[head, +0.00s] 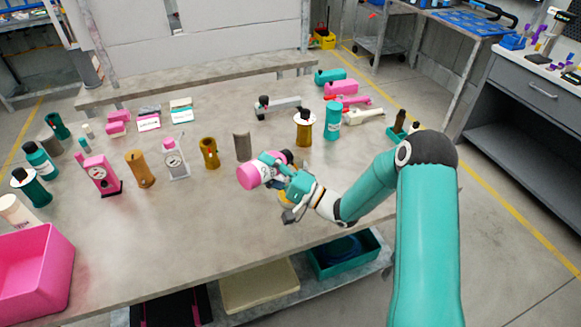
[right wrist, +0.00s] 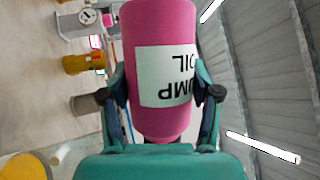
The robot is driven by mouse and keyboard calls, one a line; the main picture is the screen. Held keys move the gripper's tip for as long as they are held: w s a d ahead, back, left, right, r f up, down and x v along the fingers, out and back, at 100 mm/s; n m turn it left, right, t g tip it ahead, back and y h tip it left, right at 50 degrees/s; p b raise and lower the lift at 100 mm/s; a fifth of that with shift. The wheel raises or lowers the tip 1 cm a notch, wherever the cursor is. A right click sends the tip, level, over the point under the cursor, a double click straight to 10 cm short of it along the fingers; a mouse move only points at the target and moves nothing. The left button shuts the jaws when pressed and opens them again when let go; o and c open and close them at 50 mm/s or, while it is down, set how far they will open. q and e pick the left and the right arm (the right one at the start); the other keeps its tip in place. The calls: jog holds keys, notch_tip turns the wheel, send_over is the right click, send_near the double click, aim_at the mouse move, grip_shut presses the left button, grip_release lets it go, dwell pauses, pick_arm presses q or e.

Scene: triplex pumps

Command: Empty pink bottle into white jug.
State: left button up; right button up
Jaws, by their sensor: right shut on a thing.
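The pink bottle (head: 250,177) is held tilted on its side above the front of the table, its pink end toward the left. In the right wrist view the pink bottle (right wrist: 160,30) fills the space between the fingers, with a white label reading PUMP OIL upside down. My right gripper (head: 277,172) is shut on it; the gripper also shows in the right wrist view (right wrist: 161,92). A whitish, jug-like vessel (head: 14,210) stands at the far left edge, partly cut off; I cannot tell for sure that it is the white jug. My left gripper is not in view.
A pink bin (head: 38,270) is at the front left. A yellow round thing (head: 285,198) is below my gripper. The front middle of the table (head: 180,230) is clear.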

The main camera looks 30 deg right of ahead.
jog(key=shift+d+r+m+t+h, duration=0.25)
jog(key=shift+r+m+t, duration=0.15)
jog(key=shift+m, duration=0.4)
jog(key=shift+d+r+m+t+h, duration=0.1)
jog(key=shift+r+m+t+h, duration=0.3)
jog(key=shift+m, duration=0.4)
dwell(1.3)
